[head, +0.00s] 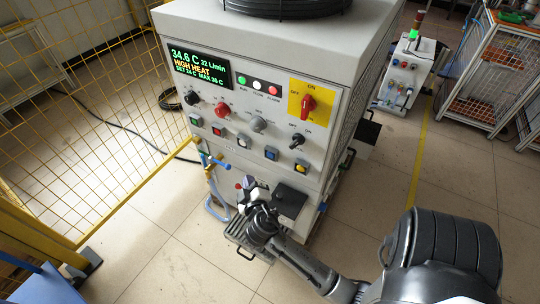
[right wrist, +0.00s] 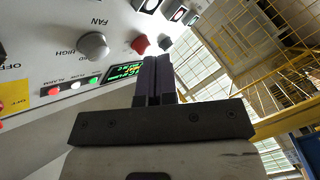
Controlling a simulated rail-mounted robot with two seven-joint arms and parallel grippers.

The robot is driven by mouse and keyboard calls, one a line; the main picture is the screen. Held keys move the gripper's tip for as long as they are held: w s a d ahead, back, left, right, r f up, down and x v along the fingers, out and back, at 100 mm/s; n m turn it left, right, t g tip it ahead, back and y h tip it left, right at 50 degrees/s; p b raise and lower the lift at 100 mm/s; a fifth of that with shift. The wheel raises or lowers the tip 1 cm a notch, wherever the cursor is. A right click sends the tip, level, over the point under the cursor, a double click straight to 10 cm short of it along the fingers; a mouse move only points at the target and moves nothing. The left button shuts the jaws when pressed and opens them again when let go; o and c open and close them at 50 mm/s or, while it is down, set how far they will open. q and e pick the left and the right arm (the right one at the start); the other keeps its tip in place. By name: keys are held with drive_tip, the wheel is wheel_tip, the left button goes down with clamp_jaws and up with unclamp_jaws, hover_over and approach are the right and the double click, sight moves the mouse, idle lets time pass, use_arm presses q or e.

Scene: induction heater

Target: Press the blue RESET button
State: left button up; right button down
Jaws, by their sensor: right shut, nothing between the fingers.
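The blue button (head: 270,153) is in the lower button row on the sloped front of the grey heater cabinet (head: 235,60), between the white button (head: 243,141) and the yellow button (head: 300,167). My right gripper (head: 250,186) is below this row in the head view, lower than the blue button and a little to its left. In the right wrist view, its dark fingers (right wrist: 153,78) are together with nothing between them, in front of the upside-down panel. I do not see the blue button in the right wrist view. My left gripper is not in view.
Knobs stick out above the button row, including a grey one (head: 258,123) and a red one (head: 221,109). Blue pipes (head: 214,205) are on the cabinet's lower left. A yellow mesh fence (head: 90,110) stands left.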

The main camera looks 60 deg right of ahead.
drive_tip(key=d+p, duration=0.1)
drive_tip(key=d, duration=0.7)
drive_tip(key=shift+s+d, duration=0.35)
drive_tip(key=shift+s, duration=0.05)
drive_tip(key=shift+d, duration=0.2)
idle(1.9)
drive_tip(key=shift+d, duration=0.25)
drive_tip(key=shift+s+d+f, duration=0.1)
drive_tip(key=shift+d, duration=0.4)
idle(1.1)
drive_tip(key=shift+a, duration=0.9)
drive_tip(key=shift+w+a, duration=0.15)
drive_tip(key=shift+a, duration=1.1)
drive_tip(key=shift+w+a, duration=0.15)
drive_tip(key=shift+a, duration=1.05)
